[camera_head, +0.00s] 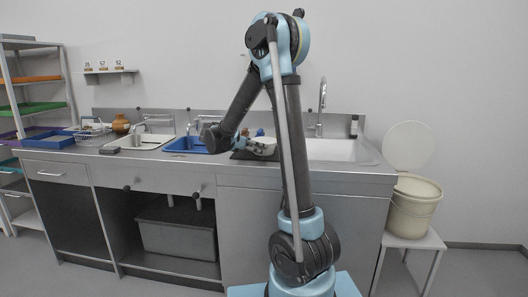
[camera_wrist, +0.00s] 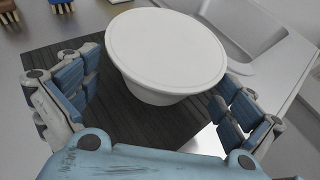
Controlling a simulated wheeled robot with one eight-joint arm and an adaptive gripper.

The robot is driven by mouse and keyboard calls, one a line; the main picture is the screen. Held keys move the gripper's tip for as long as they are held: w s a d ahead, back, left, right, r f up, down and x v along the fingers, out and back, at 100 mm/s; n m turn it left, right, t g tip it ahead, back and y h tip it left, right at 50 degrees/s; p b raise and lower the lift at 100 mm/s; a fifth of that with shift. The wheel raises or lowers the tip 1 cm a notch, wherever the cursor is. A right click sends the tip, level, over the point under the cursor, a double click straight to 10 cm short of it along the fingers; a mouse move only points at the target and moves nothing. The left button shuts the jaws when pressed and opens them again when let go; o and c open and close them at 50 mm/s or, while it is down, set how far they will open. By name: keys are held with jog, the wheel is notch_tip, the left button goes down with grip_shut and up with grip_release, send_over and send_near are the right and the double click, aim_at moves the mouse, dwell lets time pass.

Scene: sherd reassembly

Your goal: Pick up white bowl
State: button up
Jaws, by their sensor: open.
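The white bowl (camera_wrist: 165,48) is in the upper middle of the wrist view, with a wide round rim and sides that taper down. It rests on a dark slatted mat (camera_wrist: 55,58). My gripper (camera_wrist: 157,78) is open, with one blue-and-grey finger to the left of the bowl and one to the right. No firm contact with the bowl shows. In the head view the dark mat (camera_head: 241,155) lies on the counter, and my arm partly hides that area.
A sink basin (camera_wrist: 243,30) is just right of the mat. Brown and blue brush-like items (camera_wrist: 62,4) lie at the upper left. The steel counter (camera_head: 180,158) also holds a blue tray (camera_head: 180,144). A lidded bin (camera_head: 415,205) stands right of it.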

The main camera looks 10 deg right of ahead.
jog(key=x, duration=0.5)
jog(key=shift+d+r, duration=0.1)
jog(key=shift+r, duration=0.05)
jog(key=shift+s, duration=0.1)
jog(key=shift+c, duration=0.6)
jog(key=c, duration=0.7)
jog(key=shift+r, duration=0.2)
jog(key=shift+r, duration=4.75)
